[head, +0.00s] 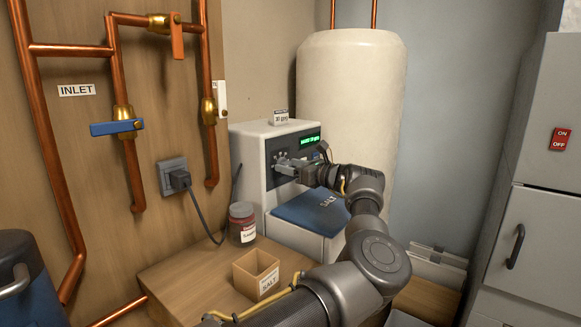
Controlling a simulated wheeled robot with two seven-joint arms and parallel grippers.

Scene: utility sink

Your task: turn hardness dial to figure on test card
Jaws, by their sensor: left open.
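The water softener (252,158) is a pale cabinet with a dark front panel, a lit green display (310,139) and a blue salt lid (306,209). The display text is too small to read surely. The small white test card (281,117) stands on top of the cabinet; its figure is too small to read surely. The hardness dial (281,156) is on the front panel, with marks around it, and is partly hidden by my left gripper (284,167). That gripper is open, its fingers at the dial; I cannot tell whether they touch it. My right gripper is not in view.
Copper pipes with valves and a plugged-in socket (173,175) are at left. A tall cream tank (350,95) stands behind. A grey cabinet (540,200) is at right.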

